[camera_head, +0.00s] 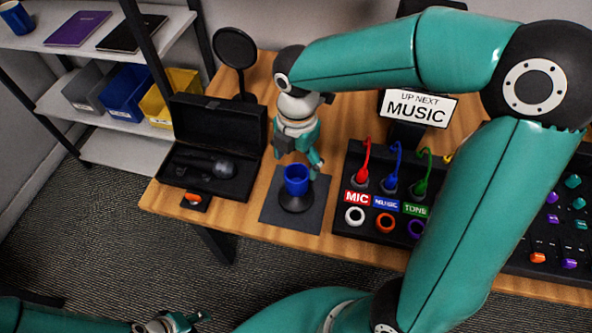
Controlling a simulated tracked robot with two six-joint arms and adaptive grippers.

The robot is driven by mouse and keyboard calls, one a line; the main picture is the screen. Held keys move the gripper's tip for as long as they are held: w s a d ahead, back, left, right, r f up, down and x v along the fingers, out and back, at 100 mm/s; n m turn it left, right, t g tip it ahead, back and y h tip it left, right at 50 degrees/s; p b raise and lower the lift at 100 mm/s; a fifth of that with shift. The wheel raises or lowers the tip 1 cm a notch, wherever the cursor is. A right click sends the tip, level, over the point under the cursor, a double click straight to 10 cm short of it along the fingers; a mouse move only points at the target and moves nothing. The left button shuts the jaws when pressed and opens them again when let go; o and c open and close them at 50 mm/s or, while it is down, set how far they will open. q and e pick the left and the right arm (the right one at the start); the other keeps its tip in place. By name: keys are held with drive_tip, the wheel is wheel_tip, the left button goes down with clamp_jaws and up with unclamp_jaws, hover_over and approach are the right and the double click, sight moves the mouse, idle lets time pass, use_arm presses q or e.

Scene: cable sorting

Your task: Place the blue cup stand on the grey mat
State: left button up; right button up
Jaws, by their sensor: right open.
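The blue cup stand, a blue cup (297,178) on a round black base (296,203), stands upright on the grey mat (275,213) near the table's front edge. My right gripper (299,164) reaches down from above, just behind and over the cup. Its fingers are open, with one close to the cup's right rim; I cannot tell whether it touches. My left gripper (196,320) is low at the bottom left, away from the table; its finger opening is unclear.
An open black case (219,139) with a microphone sits left of the mat. A shelf (120,148) with bins is at the left. My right arm covers much of the right side.

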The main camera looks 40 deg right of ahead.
drive_tip(key=shift+r, duration=2.3)
